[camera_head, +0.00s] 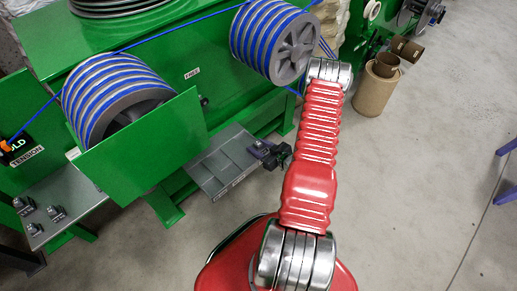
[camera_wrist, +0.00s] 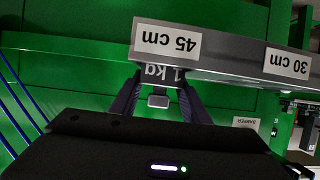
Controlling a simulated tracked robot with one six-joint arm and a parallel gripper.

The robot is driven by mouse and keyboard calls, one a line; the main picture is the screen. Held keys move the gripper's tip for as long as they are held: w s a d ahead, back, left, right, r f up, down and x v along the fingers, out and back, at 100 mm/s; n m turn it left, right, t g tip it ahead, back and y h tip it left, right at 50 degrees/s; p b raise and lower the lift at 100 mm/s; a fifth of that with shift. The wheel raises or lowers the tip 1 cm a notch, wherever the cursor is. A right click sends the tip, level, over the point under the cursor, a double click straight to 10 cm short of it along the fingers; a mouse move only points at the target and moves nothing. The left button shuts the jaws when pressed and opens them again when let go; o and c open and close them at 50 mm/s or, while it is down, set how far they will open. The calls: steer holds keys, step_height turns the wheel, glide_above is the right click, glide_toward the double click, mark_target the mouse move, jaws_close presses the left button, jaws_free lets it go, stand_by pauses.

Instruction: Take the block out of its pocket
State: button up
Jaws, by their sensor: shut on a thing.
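In the wrist view, the grey block marked "1 kg" (camera_wrist: 160,75) is between the two dark fingers of my gripper (camera_wrist: 158,103). The gripper is shut on it. A small light grey part shows below the marking, also between the fingers. The block is against the grey tray (camera_wrist: 230,66), near the "45 cm" label; I cannot tell how deep it sits in a pocket. In the head view, my gripper (camera_head: 270,153) is at the right end of the grey tray (camera_head: 226,163), and the block is mostly hidden there.
The green machine (camera_head: 185,62) carries two drums wound with blue cable, left (camera_head: 112,90) and right (camera_head: 275,42). A green panel (camera_head: 145,148) stands left of the tray. A grey shelf with small blocks (camera_head: 62,207) is lower left. The floor to the right is mostly clear.

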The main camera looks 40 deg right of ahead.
mark_target(258, 143)
jaws_close()
steer(key=shift+r, duration=0.2)
steer(key=shift+r, duration=4.9)
